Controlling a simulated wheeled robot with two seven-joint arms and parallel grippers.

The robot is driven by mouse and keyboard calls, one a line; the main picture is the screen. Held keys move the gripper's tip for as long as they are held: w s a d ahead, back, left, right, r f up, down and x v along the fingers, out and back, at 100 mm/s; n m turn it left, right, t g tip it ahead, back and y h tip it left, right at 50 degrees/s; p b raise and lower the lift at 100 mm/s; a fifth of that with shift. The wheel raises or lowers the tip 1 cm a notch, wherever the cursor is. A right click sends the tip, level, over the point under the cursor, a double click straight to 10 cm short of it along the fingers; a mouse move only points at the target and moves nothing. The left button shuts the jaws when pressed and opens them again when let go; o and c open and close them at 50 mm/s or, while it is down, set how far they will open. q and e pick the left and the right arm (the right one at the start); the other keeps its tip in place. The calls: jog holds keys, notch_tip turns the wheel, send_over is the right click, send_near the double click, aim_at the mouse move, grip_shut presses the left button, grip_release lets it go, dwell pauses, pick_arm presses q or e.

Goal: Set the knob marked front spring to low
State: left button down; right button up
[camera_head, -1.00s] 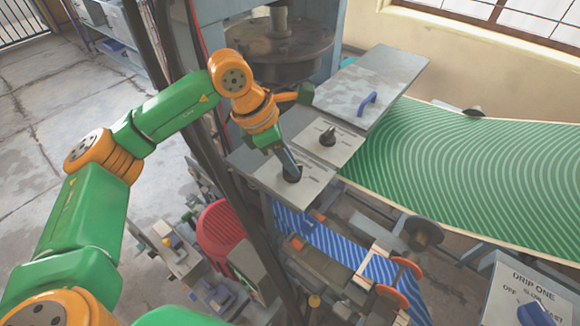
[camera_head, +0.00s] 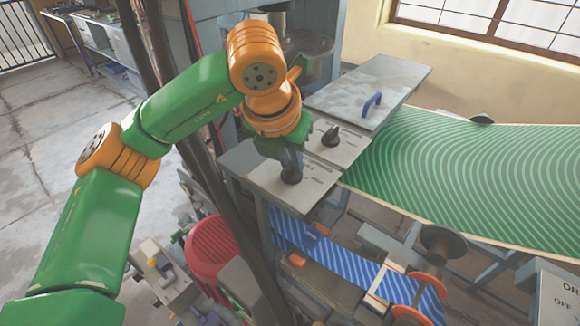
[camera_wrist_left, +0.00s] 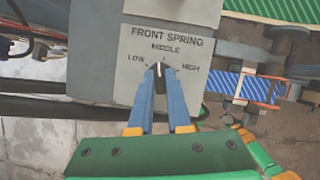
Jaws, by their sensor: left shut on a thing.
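The front spring knob (camera_wrist_left: 160,83) is a small dark knob on a grey panel (camera_wrist_left: 192,62). The panel reads FRONT SPRING, with LOW at left, MIDDLE at top and HIGH at right. The knob's pale pointer faces up, close to MIDDLE. My left gripper (camera_wrist_left: 158,78) is shut on the knob, one blue-grey finger on each side. In the head view my left gripper (camera_head: 291,163) comes down on the same knob (camera_head: 291,176), partly hiding it and its lettering. My right gripper is not in view.
A second dark knob (camera_head: 331,137) stands on the neighbouring plate, close to my left gripper. Behind it is a grey lid with a blue handle (camera_head: 371,104). A green striped belt (camera_head: 480,175) lies to the right, a blue striped one (camera_head: 345,262) below. Dark cables pass left of the panel.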

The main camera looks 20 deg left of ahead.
pick_arm(q)
jog(key=n+y+b, duration=0.1)
jog(key=n, duration=0.2)
jog(key=shift+d+n, duration=0.1)
jog(key=shift+n, duration=0.3)
jog(key=n+y, duration=0.1)
jog(key=n, duration=0.1)
jog(key=n+g+y, duration=0.1)
jog(key=n, duration=0.2)
jog(key=shift+d, duration=0.1)
jog(key=shift+n, duration=0.3)
jog(key=c, duration=0.9)
grip_release()
jog(key=shift+o, duration=0.2)
jog(key=shift+r, duration=0.1)
